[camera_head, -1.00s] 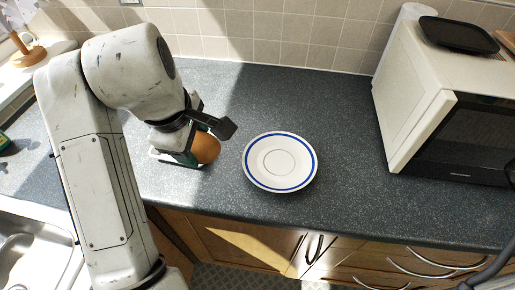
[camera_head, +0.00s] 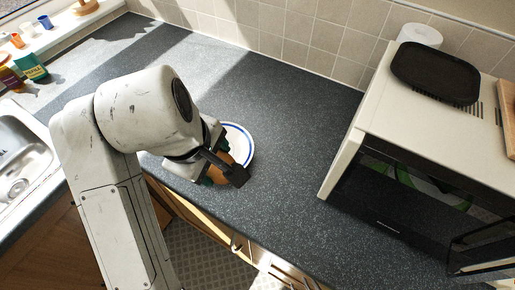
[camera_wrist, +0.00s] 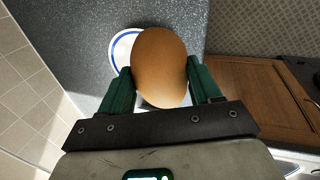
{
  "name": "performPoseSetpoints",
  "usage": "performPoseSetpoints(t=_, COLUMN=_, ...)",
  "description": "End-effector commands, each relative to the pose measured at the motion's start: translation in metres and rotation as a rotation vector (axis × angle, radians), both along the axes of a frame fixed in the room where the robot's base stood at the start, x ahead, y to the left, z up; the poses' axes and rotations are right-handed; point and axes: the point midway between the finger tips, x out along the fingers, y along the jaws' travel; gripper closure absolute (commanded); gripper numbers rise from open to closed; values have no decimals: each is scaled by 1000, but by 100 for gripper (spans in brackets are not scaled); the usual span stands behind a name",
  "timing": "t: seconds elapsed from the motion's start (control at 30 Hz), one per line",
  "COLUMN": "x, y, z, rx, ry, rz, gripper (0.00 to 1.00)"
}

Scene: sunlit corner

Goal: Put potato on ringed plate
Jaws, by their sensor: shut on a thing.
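My gripper (camera_wrist: 160,88) is shut on a brown, egg-shaped potato (camera_wrist: 160,60), with a green finger on each side of it. In the head view the potato (camera_head: 216,176) shows partly behind the dark gripper parts. The white plate with a blue ring (camera_head: 243,141) lies on the counter, and my gripper covers most of it. In the wrist view the plate (camera_wrist: 117,52) shows behind and to the left of the potato. The potato overlaps the plate in both views; I cannot tell its height above it.
The dark speckled counter (camera_head: 290,130) is clear to the right of the plate, up to the white microwave (camera_head: 345,150) with a black tray (camera_head: 435,72) on top. A sink (camera_head: 15,165) is at the left. Small containers (camera_head: 30,67) stand at the far left.

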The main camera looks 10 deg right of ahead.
Motion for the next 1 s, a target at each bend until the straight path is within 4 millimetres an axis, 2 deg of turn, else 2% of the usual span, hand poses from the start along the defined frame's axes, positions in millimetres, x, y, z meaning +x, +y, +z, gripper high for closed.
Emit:
performPoseSetpoints(t=0.17, x=13, y=4, z=-8, rx=-3, ry=-1, rz=7, gripper=75)
performPoseSetpoints(t=0.63, x=90, y=10, z=-45, rx=-3, ry=0, rz=4, gripper=75)
performPoseSetpoints(t=0.77, x=107, y=11, z=-68, rx=-4, ry=2, rz=5, gripper=75)
performPoseSetpoints(t=1.0, x=129, y=15, z=-88, rx=-1, ry=2, rz=8, gripper=75)
